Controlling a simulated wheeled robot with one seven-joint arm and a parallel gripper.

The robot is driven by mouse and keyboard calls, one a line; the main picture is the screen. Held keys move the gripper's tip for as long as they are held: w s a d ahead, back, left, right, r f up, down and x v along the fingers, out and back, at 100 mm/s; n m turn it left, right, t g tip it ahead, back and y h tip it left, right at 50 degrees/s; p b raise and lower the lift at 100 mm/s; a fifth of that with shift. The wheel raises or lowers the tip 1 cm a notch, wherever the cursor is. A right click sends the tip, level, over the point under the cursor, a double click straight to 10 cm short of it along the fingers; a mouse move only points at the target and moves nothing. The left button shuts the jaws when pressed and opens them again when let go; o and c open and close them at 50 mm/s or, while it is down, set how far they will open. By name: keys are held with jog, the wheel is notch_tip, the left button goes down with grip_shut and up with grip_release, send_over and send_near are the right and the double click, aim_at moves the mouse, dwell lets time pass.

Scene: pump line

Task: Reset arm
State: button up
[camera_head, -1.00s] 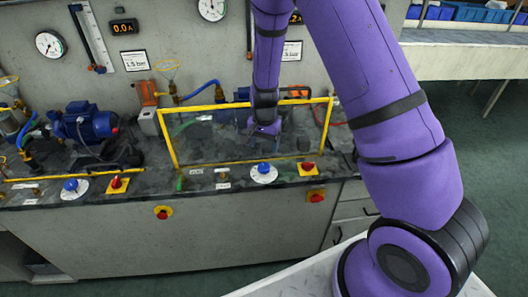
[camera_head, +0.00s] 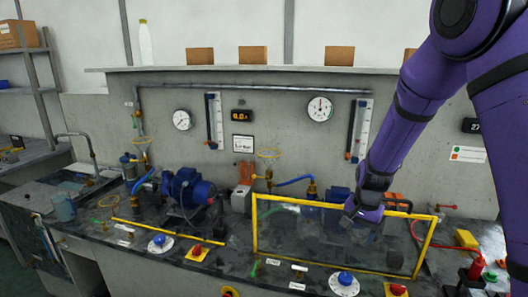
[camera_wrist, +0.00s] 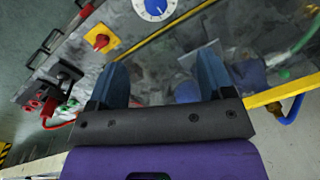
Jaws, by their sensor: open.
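My purple arm reaches down from the upper right in the head view. My gripper (camera_head: 366,213) is near the top bar of the yellow-framed clear guard (camera_head: 258,235), above the dark bench top. I cannot tell whether it touches the guard. In the wrist view my gripper (camera_wrist: 166,82) shows two bluish-grey fingers set apart, with nothing held between them. Beyond the fingers are the bench surface and a yellow guard bar. Part of the pump behind the guard is hidden by my arm in the head view.
A blue pump (camera_head: 190,188) stands left of the guard. Blue dials (camera_head: 345,279) and red knobs on yellow plates (camera_head: 197,250) line the bench front. Gauges (camera_head: 320,109) hang on the wall behind. A sink (camera_head: 70,185) lies at the left. A red clamp-like item (camera_head: 477,268) is at the right.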

jog(key=s+r+n+t, duration=0.15)
jog(key=s+r, duration=0.35)
jog(key=r, duration=0.6)
jog(key=s+d+r+n+t, duration=0.1)
jog(key=s+r+n, duration=0.2)
jog(key=s+r, duration=0.5)
jog(key=s+d+r+n+t, duration=0.2)
jog(key=s+r, duration=0.6)
jog(key=s, duration=0.8)
jog(key=shift+s+r+n+h, duration=0.2)
jog(key=shift+s+n+h, duration=0.1)
jog(key=shift+n, duration=0.15)
jog(key=shift+w+a, duration=0.1)
